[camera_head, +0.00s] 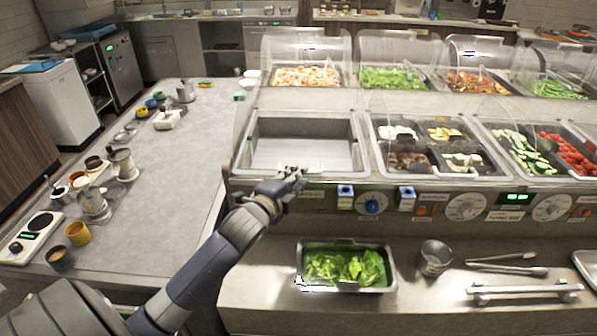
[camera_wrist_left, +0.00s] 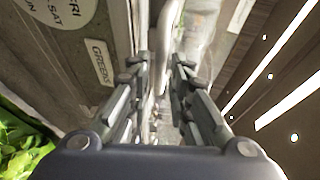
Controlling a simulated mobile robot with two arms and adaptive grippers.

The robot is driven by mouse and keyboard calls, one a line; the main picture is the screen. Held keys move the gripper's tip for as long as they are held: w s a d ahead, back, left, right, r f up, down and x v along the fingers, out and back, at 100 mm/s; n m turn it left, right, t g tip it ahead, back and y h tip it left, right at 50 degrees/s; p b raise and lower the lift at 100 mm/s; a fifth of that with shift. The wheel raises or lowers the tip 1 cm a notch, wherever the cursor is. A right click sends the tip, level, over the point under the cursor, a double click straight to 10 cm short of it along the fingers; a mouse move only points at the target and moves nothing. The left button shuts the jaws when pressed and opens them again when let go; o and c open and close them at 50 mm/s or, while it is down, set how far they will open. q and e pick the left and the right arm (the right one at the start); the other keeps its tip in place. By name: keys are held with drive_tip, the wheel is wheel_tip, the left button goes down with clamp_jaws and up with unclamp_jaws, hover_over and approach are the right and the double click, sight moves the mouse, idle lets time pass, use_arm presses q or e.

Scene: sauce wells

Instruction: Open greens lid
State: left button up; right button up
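The greens well (camera_head: 262,128) is a steel-rimmed well at the left end of the front row, with a bare grey inside. A see-through lid over it is hard to make out. A pale handle bar (camera_head: 283,168) lies at its front edge. My left gripper (camera_head: 294,176) is at that front edge, by the handle. In the left wrist view my left gripper (camera_wrist_left: 160,100) has its fingers apart, and a pale bar (camera_wrist_left: 161,50) shows between them; contact cannot be told. A "GREENS" label (camera_wrist_left: 99,62) is left of the fingers. My right gripper is out of view.
A pan of leafy greens (camera_head: 345,268) stands on the front counter below the well, with a steel cup (camera_head: 435,258) and tongs (camera_head: 505,265) to its right. Filled wells (camera_head: 437,150) lie to the right. Clear domed lids (camera_head: 305,48) cover the back row.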

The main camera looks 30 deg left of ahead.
use_arm(q)
drive_tip(key=shift+x, duration=1)
clamp_jaws()
drive_tip(key=shift+r, duration=0.1)
